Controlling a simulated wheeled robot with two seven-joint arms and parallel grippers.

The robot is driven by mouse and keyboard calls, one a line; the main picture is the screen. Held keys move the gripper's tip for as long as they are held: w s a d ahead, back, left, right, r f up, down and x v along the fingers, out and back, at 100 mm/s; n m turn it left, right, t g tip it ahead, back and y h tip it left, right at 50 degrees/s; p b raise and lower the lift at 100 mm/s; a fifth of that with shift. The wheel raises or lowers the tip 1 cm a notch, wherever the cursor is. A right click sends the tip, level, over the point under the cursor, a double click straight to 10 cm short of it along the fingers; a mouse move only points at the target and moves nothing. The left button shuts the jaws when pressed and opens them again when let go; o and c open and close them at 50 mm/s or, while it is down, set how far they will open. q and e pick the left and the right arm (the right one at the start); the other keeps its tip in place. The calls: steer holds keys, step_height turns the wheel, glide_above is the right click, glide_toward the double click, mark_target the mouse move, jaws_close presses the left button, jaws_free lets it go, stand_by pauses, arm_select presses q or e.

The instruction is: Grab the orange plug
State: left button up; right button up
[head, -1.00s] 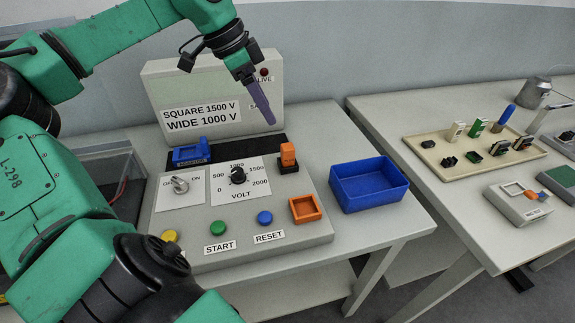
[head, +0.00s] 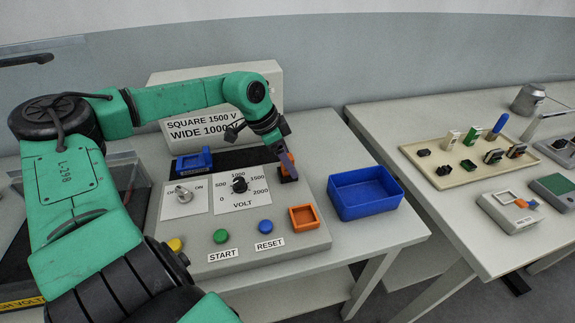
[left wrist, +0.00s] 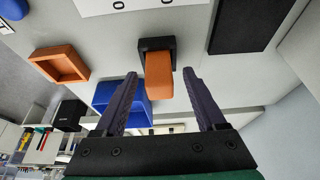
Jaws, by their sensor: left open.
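The orange plug (left wrist: 159,75) stands in a black socket (left wrist: 157,45) on the grey test panel. In the left wrist view it lies between the two fingers of my left gripper (left wrist: 165,95), with a gap on each side. The fingers are open and hold nothing. In the head view my left gripper (head: 288,166) is over the plug's place and hides most of it; a bit of orange (head: 293,162) shows beside the finger. My right gripper is not in view.
The panel (head: 290,243) carries a voltage dial (head: 239,185), an on/off switch, buttons and an empty orange square frame (head: 304,216). A blue bin (head: 367,191) stands to its right. A second table holds a tray (head: 470,178) of connectors.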

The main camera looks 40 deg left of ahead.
arm_select(q)
jaws_close()
steer(key=shift+r, duration=0.2)
